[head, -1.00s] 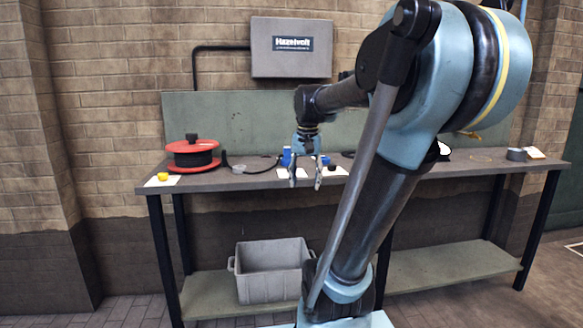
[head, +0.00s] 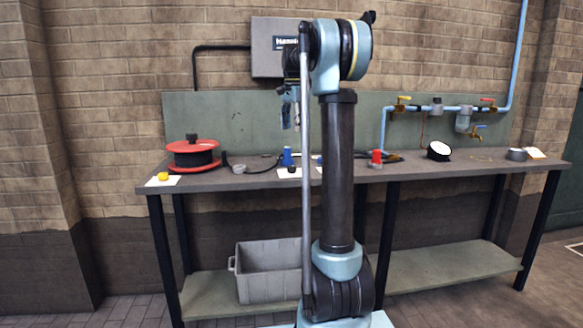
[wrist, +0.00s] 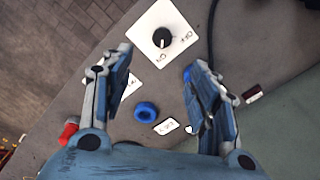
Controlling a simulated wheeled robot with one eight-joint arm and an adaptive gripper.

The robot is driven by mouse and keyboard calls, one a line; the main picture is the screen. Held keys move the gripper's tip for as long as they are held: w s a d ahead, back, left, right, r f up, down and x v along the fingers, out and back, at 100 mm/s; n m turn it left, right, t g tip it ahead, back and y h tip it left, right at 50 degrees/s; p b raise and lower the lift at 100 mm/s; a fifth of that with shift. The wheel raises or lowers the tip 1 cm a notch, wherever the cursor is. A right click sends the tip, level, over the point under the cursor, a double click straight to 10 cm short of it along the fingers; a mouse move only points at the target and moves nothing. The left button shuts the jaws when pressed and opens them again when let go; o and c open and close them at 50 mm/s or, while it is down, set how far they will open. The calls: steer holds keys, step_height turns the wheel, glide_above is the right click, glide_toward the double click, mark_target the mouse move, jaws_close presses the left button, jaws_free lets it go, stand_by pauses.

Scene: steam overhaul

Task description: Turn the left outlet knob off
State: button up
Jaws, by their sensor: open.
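A black knob (wrist: 162,38) with a white pointer mark sits on a white card lettered ON and OFF in the wrist view. Its mark appears to point towards the ON lettering. In the head view a small black knob (head: 292,169) on a white card stands on the bench, in front of a blue object (head: 287,156). A second white card (wrist: 131,86) is partly hidden behind a finger. My gripper (head: 290,108) is open and empty, raised above the bench near the left knob. In the wrist view its fingers (wrist: 158,78) are spread, with the knob beyond them.
A blue ring-shaped object (wrist: 146,111) lies between my fingers' lines in the wrist view. A red object (head: 376,157), a round white-faced gauge (head: 439,150) and a red cable reel (head: 193,153) stand on the bench (head: 240,181). Valved pipes (head: 440,107) run along the back.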

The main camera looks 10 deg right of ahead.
mark_target(292, 166)
steer(key=f, duration=1.7)
steer(key=shift+w+f, duration=0.15)
steer(key=shift+w, duration=0.25)
steer(key=c, duration=1.1)
